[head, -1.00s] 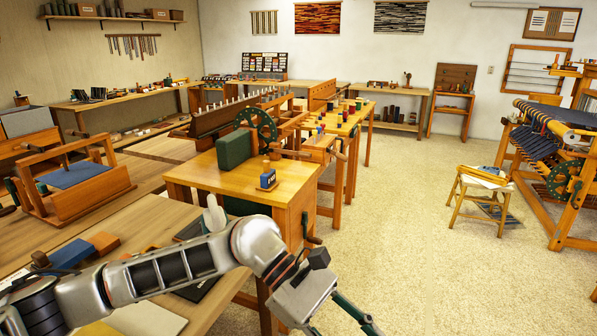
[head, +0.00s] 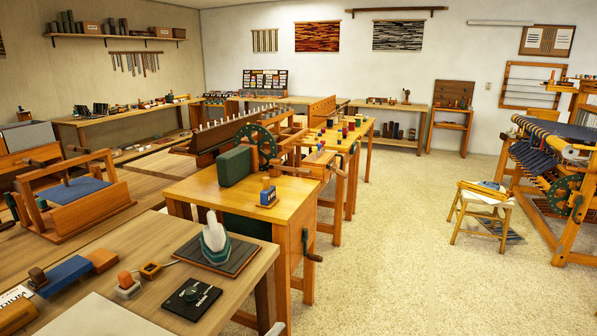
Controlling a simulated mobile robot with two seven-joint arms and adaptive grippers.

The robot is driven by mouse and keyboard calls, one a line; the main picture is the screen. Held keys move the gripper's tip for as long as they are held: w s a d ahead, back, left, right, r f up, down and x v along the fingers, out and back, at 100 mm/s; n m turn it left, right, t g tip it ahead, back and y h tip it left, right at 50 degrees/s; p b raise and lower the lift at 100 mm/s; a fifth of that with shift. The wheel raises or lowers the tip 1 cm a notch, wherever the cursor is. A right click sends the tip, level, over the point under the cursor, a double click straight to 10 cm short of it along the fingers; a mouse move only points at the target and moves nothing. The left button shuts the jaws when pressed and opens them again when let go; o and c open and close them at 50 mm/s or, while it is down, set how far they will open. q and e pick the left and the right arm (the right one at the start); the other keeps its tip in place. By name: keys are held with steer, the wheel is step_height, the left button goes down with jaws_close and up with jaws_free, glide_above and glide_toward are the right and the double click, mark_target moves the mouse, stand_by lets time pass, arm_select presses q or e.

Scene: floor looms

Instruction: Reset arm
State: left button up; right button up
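Neither of my grippers shows in the head view. My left arm is out of the picture, apart from a small grey piece at the bottom edge that may be part of it. The near wooden table (head: 226,291) is in plain sight. On it, a white and green rounded object (head: 215,240) stands on a dark slab (head: 216,256). A black square item (head: 192,298) lies in front of the slab.
A blue block (head: 64,272) and small wooden pieces lie on the near table. A wooden bench (head: 290,207) with a green block (head: 236,167) stands behind it. A stool (head: 481,213) and a loom (head: 567,180) stand at right. The floor (head: 400,275) between is clear.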

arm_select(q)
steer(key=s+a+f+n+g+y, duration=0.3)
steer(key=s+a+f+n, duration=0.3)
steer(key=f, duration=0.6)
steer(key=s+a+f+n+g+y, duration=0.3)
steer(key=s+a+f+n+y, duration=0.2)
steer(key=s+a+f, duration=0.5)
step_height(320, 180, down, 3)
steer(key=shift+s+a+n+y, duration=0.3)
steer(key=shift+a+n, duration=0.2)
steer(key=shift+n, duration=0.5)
